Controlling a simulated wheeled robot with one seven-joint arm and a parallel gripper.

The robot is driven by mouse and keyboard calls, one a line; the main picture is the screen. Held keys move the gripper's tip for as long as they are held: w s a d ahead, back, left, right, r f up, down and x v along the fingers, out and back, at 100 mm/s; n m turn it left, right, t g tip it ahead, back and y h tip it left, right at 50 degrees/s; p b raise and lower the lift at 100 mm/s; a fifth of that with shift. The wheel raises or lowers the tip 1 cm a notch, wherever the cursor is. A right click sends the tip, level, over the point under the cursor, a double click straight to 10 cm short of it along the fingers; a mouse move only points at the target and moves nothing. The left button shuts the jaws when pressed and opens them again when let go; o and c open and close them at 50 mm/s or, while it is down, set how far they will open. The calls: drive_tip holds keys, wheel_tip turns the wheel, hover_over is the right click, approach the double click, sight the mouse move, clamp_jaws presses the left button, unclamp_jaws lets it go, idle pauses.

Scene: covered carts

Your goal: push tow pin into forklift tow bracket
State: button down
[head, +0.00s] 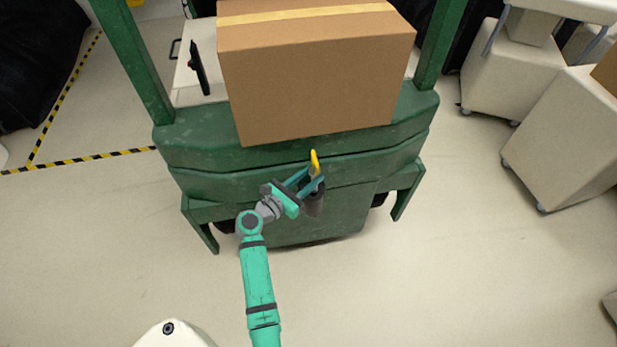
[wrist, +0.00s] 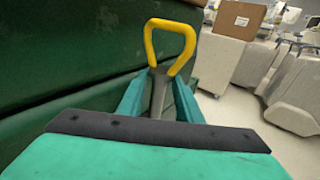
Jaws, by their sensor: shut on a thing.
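The tow pin (head: 315,162) has a yellow loop handle that stands up above my gripper. In the wrist view the yellow handle (wrist: 170,26) and part of a grey shaft show between the fingers. My gripper (head: 311,184) is shut on the tow pin, close to the rear of the green forklift (head: 290,155). A dark grey cylindrical part, seemingly the tow bracket (head: 314,203), sits just below the fingers against the green body. The pin's lower end is hidden, so I cannot tell how far it is in the bracket.
A large cardboard box (head: 315,80) rests on the forklift above the pin. Pale covered carts (head: 560,130) stand at the right. A yellow-black floor stripe (head: 75,165) runs at the left. The floor in front of the forklift is clear.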

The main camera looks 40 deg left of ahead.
drive_tip(key=shift+s+a, duration=0.15)
drive_tip(key=shift+a, duration=0.1)
idle(0.9)
drive_tip(key=shift+d, duration=0.1)
drive_tip(key=shift+d, duration=0.15)
drive_tip(key=shift+w+f, duration=0.25)
drive_tip(key=shift+f, duration=0.1)
idle(0.4)
drive_tip(key=shift+d+f, duration=0.1)
drive_tip(key=shift+f, duration=0.15)
drive_tip(key=shift+f, duration=0.1)
drive_tip(key=shift+s+f, duration=0.15)
drive_tip(key=shift+f, duration=0.1)
